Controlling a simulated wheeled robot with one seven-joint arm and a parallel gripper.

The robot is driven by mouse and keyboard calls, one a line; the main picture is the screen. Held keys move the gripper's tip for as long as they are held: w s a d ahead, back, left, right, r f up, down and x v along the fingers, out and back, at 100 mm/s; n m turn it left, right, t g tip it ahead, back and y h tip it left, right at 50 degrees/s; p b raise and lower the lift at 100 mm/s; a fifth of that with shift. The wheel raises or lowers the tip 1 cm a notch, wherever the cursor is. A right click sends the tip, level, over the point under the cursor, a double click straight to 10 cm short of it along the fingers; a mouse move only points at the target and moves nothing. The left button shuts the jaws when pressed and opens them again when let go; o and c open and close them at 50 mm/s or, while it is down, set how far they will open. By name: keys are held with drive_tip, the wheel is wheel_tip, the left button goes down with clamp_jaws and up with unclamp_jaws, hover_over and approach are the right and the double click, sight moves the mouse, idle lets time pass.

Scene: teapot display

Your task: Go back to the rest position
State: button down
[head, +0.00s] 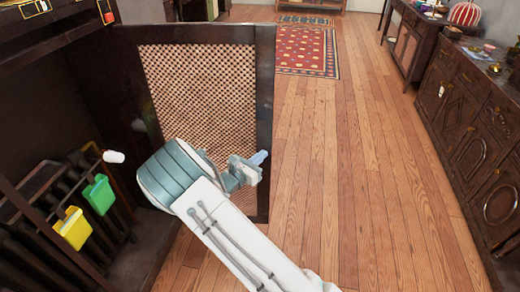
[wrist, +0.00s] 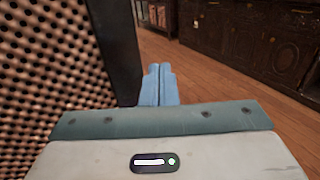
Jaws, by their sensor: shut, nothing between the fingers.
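My gripper (head: 259,158) is shut and empty in the head view, at the end of my white and teal arm. It is in front of the open cabinet door (head: 265,105), near the door's right-hand frame. In the wrist view my gripper's blue fingers (wrist: 160,72) are pressed together with nothing between them. The door's woven lattice panel (wrist: 50,75) fills the left of that view, close beside the gripper. I cannot tell whether the gripper touches the door.
An open dark cabinet at the left holds a green container (head: 99,194) and a yellow container (head: 73,228). A long dark sideboard (head: 470,130) lines the right side. The wooden floor (head: 345,170) between is clear, with a red rug (head: 305,50) farther back.

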drive_tip(key=s+a, duration=0.1)
drive_tip(key=s, duration=0.8)
drive_tip(key=s+d+r+m+g+y+p, duration=0.2)
drive_tip(key=s+d+r+m+g+p, duration=0.6)
drive_tip(key=s+d+r+m+g, duration=0.55)
drive_tip(key=s+a+r+m+t+y+p, duration=0.1)
drive_tip(key=s+r+m+y+p, duration=0.3)
drive_tip(key=r+m, duration=0.3)
drive_tip(key=s+a+r+m+t+y+p, duration=0.1)
drive_tip(key=s+r+m+y+p, duration=0.3)
drive_tip(key=r, duration=0.8)
drive_tip(key=s+m+t+y, duration=0.1)
drive_tip(key=s+m+y, duration=0.1)
drive_tip(key=m, duration=0.1)
drive_tip(key=shift+s+a+r, duration=0.15)
drive_tip(key=shift+s+r, duration=0.05)
drive_tip(key=shift+s, duration=0.2)
